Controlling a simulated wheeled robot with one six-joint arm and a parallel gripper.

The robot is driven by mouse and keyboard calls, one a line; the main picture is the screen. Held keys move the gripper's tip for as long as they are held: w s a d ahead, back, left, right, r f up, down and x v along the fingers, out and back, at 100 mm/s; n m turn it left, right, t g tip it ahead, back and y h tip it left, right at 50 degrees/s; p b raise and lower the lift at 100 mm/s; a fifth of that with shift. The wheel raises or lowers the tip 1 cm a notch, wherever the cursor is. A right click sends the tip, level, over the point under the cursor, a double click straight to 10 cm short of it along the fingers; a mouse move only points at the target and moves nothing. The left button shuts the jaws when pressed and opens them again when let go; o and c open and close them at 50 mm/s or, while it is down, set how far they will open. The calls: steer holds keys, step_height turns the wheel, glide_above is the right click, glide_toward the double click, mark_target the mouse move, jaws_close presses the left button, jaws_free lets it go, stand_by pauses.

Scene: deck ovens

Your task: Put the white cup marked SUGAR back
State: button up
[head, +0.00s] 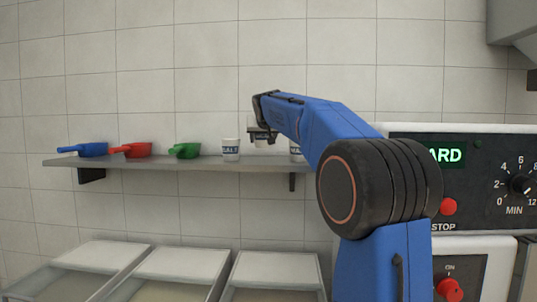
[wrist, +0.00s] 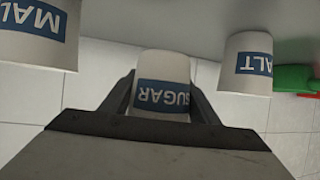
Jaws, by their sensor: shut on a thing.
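The white cup marked SUGAR (wrist: 161,84) is between my gripper's fingers in the wrist view, its blue label upside down there. My gripper (head: 262,135) is shut on it at the wall shelf (head: 210,163), between two other white cups. In the head view the gripper and arm hide most of the SUGAR cup. I cannot tell whether its base touches the shelf.
One cup, its label ending in ALT (head: 230,150), stands left of my gripper; another cup (head: 296,150) stands right, partly behind my arm. Blue (head: 92,149), red (head: 137,150) and green (head: 186,150) scoops lie further left. Lidded bins (head: 180,262) are below; an oven panel (head: 480,180) is at right.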

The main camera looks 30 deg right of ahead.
mark_target(264, 160)
steer(key=shift+d+f, duration=0.3)
steer(key=shift+f, duration=0.35)
steer(key=shift+s+f, duration=0.1)
steer(key=shift+f, duration=1.8)
steer(key=o, duration=1.1)
steer(key=shift+a+f, duration=0.1)
steer(key=shift+c, duration=0.2)
steer(key=v, duration=1.2)
